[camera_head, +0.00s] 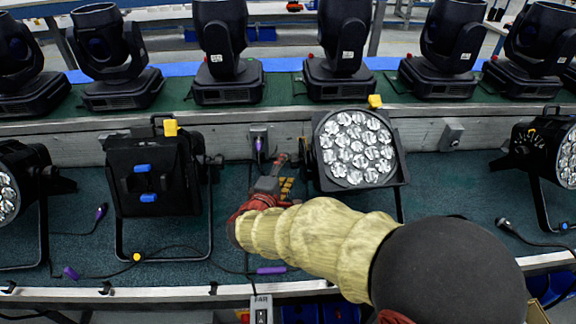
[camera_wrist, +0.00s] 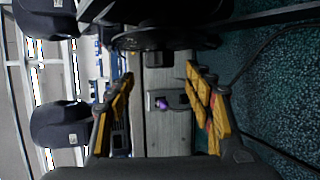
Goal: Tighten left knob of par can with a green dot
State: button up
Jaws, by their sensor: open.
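A par can with a lit-looking lens face (camera_head: 357,149) stands just right of my gripper, a yellow tag on top. No green dot is visible on it; my arm covers its lower stand. Its left knob is not clear. My gripper (camera_head: 283,172) is open and empty, beside the can's left side. In the wrist view my gripper (camera_wrist: 160,76) has its orange-padded fingers spread, and a dark rounded body, seemingly this can (camera_wrist: 165,38), lies beyond the fingertips. Another par can (camera_head: 155,175) stands to the left, its back showing, with a yellow dot (camera_head: 137,257) on its stand.
More par cans stand at the far left (camera_head: 25,185) and far right (camera_head: 540,150), the right one with a blue dot. Moving-head lights (camera_head: 340,50) line the ledge behind. A wall socket with a purple plug (camera_head: 259,145) is behind my gripper. Cables lie on the teal carpet.

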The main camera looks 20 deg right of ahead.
jog(key=v, duration=0.7)
dwell(0.4)
